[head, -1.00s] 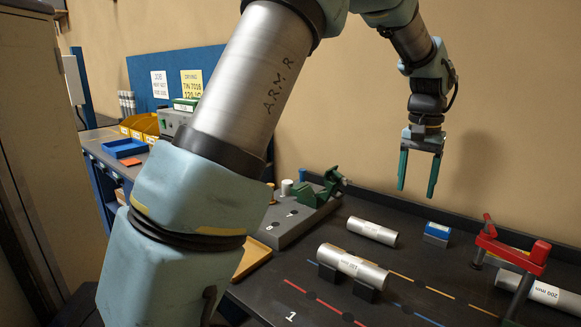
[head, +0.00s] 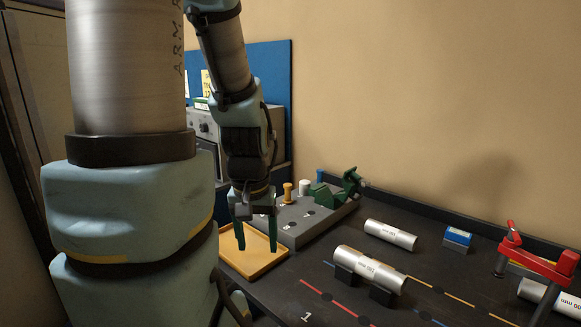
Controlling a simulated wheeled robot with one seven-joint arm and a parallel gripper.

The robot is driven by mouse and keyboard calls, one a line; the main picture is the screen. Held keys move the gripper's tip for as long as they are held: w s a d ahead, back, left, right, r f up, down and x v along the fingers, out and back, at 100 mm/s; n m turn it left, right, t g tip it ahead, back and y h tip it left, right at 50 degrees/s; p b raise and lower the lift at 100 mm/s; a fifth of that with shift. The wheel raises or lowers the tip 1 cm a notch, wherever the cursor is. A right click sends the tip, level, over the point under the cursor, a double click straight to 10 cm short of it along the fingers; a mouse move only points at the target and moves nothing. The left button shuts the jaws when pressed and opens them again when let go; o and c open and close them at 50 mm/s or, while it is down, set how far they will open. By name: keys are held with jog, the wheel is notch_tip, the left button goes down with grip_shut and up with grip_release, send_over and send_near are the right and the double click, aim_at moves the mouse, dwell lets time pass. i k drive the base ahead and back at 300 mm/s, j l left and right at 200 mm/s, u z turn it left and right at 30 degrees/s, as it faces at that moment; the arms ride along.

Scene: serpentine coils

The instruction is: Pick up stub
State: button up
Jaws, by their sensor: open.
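No part is marked as the stub, and I cannot tell which one it is. A silver cylinder (head: 370,268) rests across two black supports on the dark bench. A shorter-looking silver cylinder (head: 391,235) lies on the bench behind it. Another silver cylinder (head: 552,297) is partly cut off at the right edge. Small orange (head: 287,191), white (head: 304,188) and blue (head: 320,176) posts stand on a grey block.
A green clamp (head: 340,190) stands on the grey block (head: 310,222). A red frame (head: 540,265) stands at the right. My own arm covers the left side.

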aim_at(390, 278)
jog(key=j+z, duration=0.2)
jog(key=k+j+z, duration=0.15)
jog(key=j, duration=0.15)
jog(key=l+z, duration=0.1)
jog(key=z, duration=0.3)
jog(key=i+l+z, duration=0.1)
jog(key=z, duration=0.25)
jog(key=i+l+z, duration=0.1)
jog(key=z, duration=0.7)
jog(key=j+u, duration=1.3)
jog(key=i, duration=0.05)
